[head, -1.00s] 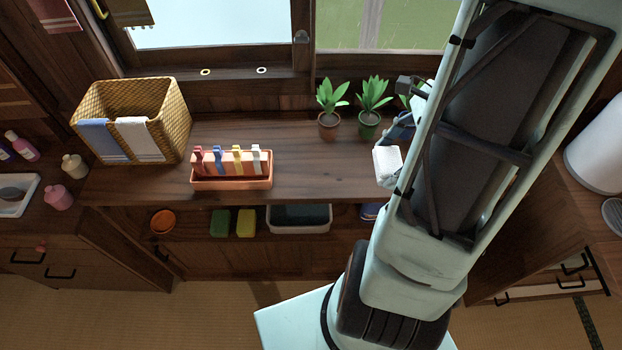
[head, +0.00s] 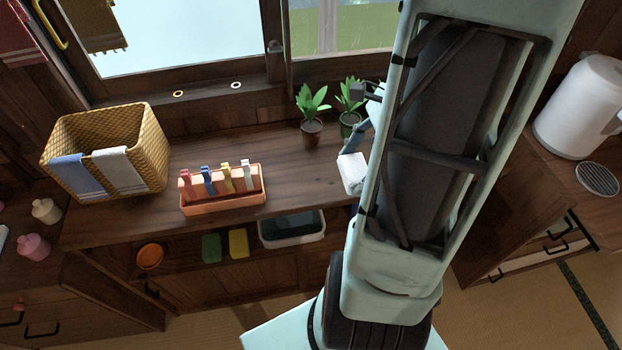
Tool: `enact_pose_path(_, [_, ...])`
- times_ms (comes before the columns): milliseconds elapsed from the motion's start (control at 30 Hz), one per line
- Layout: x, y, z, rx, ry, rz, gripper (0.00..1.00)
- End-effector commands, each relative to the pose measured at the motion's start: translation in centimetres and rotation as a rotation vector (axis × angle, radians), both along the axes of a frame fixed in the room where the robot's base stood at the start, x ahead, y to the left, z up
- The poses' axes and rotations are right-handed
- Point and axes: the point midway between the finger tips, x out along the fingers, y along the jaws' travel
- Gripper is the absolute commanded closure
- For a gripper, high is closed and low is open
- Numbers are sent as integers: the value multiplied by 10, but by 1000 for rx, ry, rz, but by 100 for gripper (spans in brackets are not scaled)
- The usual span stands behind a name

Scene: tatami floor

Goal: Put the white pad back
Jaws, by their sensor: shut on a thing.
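The white pad (head: 352,173) is a small pale block above the right part of the wooden counter, just left of my arm. My gripper (head: 359,148) is shut on it, mostly hidden behind my arm, with only a bluish-grey part showing. Whether the pad touches the counter is hard to tell. On the open shelf below the counter, a green pad (head: 212,248) and a yellow pad (head: 238,243) stand side by side.
The shelf also holds an orange bowl (head: 150,256) and a grey-white tub (head: 292,240). On the counter (head: 280,170) are a wicker basket (head: 150,135) with cloths, an orange tray (head: 225,203) with coloured clips, and potted plants (head: 312,130). A white kettle (head: 580,110) stands right.

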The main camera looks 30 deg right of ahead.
Motion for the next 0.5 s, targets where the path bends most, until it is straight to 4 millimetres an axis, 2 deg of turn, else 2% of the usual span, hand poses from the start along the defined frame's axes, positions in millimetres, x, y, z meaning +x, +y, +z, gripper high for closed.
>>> enact_pose_path(233, [56,30,-29,2,2,7,58])
enact_pose_path(300, [64,34,-46,2,5,3,58])
enact_pose_path(500, [85,43,-71,1,1,0,58])
